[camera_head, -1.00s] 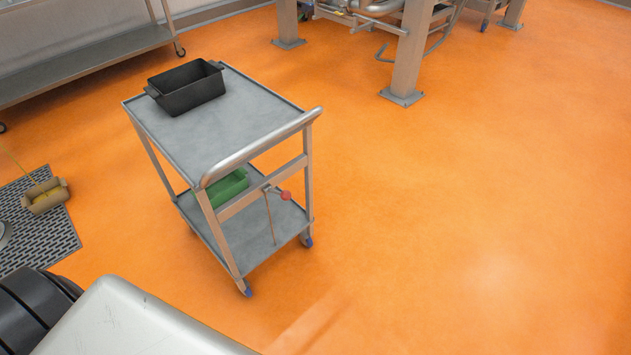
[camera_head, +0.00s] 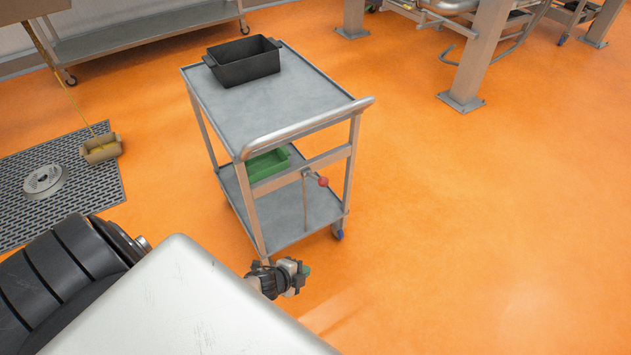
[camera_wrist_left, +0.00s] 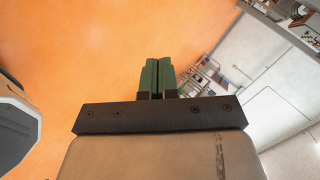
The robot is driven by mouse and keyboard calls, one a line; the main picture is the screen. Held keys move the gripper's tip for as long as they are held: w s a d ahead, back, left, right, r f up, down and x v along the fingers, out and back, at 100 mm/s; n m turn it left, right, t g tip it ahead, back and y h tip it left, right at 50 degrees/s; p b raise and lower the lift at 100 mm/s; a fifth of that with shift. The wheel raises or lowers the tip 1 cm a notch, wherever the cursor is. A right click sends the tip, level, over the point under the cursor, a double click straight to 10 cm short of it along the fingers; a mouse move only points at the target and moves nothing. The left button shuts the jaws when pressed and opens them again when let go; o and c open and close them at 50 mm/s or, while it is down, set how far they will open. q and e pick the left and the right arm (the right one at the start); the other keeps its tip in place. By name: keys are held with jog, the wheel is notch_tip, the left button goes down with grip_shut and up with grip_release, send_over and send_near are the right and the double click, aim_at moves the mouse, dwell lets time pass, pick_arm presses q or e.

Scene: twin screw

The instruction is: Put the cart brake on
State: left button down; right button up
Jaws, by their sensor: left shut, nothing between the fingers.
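The grey metal cart (camera_head: 240,112) stands on the orange floor in the middle of the head view. Its brake lever (camera_head: 306,200) is a thin rod with a red knob (camera_head: 323,182) on the handle side, below the push handle (camera_head: 310,123). My left gripper (camera_head: 303,275) is low in front of the cart's near leg, in the picture below the knob and apart from it. In the left wrist view its green fingers (camera_wrist_left: 157,77) are together with nothing between them. The cart's near wheel is hidden behind it. My right gripper is in neither view.
A black bin (camera_head: 243,62) is on the cart's top shelf and a green bin (camera_head: 268,163) on the lower one. A floor grate (camera_head: 75,190) with a small yellowish box (camera_head: 101,149) lies left. Steel posts (camera_head: 478,60) stand at the back. Floor to the right is clear.

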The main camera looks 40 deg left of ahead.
pick_arm(q)
jog(key=w+d+r+m+g+h+b, duration=0.15)
jog(key=w+r+m+h, duration=0.45)
jog(key=r+m, duration=0.65)
jog(key=w+d+r+m+g+h+b, duration=0.1)
jog(key=w+d+r+m+h+b, duration=0.15)
jog(key=w+r+m, duration=0.85)
jog(key=s+a+r+m+g+y+b, duration=0.1)
jog(key=s+a+r+m+y, duration=0.3)
jog(key=m, duration=0.6)
jog(key=s+a+r+m+g+y+b, duration=0.2)
jog(key=s+a+r+m+y, duration=0.2)
jog(key=a+r+m+y, duration=0.4)
notch_tip(320, 180, up, 3)
jog(key=shift+s+a+r+m, duration=0.1)
jog(key=shift+s+a+m, duration=0.25)
jog(key=shift+m, duration=0.9)
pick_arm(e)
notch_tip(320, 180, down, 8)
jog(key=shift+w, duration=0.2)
pick_arm(q)
jog(key=shift+w+g, duration=0.1)
jog(key=shift+g, duration=0.15)
